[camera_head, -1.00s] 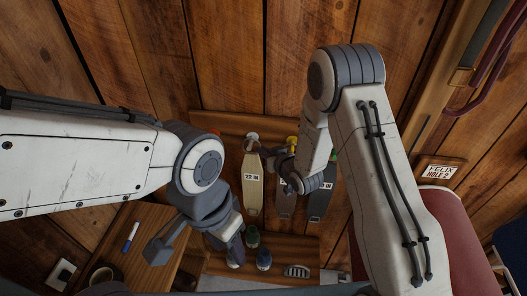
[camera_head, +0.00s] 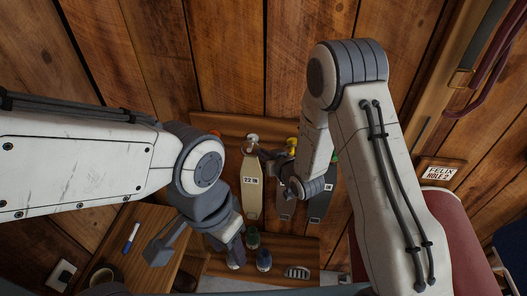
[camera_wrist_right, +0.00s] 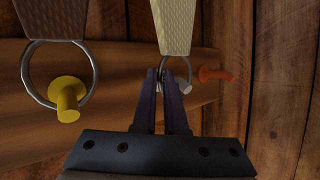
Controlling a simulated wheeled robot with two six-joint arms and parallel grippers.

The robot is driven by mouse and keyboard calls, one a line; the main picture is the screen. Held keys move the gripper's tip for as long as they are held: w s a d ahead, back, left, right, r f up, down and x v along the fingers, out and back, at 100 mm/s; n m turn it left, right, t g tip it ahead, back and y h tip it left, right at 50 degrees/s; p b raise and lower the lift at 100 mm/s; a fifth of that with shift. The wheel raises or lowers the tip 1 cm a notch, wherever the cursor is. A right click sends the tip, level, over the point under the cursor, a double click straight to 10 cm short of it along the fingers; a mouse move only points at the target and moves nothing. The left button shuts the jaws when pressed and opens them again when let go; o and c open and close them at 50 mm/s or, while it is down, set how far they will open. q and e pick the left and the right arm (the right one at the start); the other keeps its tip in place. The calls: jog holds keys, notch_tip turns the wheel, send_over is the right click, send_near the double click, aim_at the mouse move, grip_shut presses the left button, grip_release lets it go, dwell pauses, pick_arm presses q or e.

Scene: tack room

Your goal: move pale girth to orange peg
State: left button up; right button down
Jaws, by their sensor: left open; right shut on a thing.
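The pale girth (camera_head: 251,195) hangs from its top ring, with a "22 IN" tag, beside darker girths. In the right wrist view the pale girth (camera_wrist_right: 174,25) is at the top, with its metal ring between my right fingers. My right gripper (camera_head: 266,154) is shut on that ring; its fingertips (camera_wrist_right: 168,76) are close to the white peg (camera_wrist_right: 187,88). I cannot tell whether the ring is still around this peg. The orange peg (camera_wrist_right: 216,75) is bare; in the head view it (camera_head: 214,133) is left of the girth. My left gripper (camera_head: 197,252) is open and empty, low on the left.
A yellow peg (camera_wrist_right: 67,98) carries the neighbouring girth's ring (camera_wrist_right: 30,75). A dark girth (camera_head: 320,205) hangs farther right. Bottles (camera_head: 263,260) stand on a shelf below. A side table (camera_head: 150,225) with a marker is at lower left. The wall near the orange peg is clear.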

jog(key=s+a+b, duration=0.1)
jog(key=s+b, duration=0.1)
jog(key=s, duration=0.6)
jog(key=shift+a, duration=0.25)
dwell(0.4)
dwell(0.5)
